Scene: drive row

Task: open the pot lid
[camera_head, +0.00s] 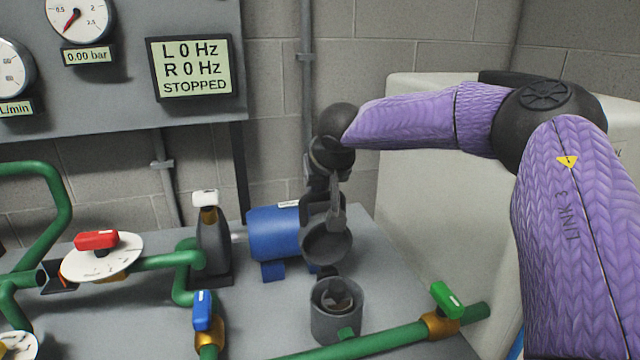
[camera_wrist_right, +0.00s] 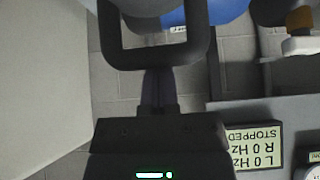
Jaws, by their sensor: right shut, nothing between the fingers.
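The grey pot (camera_head: 322,325) stands on the bench in the head view, with its mouth uncovered and a darker insert showing inside. The dark round lid (camera_head: 326,246) is above and behind the pot's mouth, tilted up and clear of the rim. My right gripper (camera_head: 328,198) is just above the lid, pointing down. It is shut with nothing between its fingers. In the right wrist view a dark squared loop (camera_wrist_right: 155,54), which looks like the lid's handle, lies at the fingertips (camera_wrist_right: 157,88); whether they touch is unclear. My left gripper is out of view.
A blue motor (camera_head: 272,233) sits behind and left of the pot. Green pipes with a blue-handled valve (camera_head: 203,310) and a green-handled valve (camera_head: 446,300) run in front. A red-handled valve (camera_head: 97,240) is at left. A pale box-like cabinet (camera_head: 430,210) stands at right.

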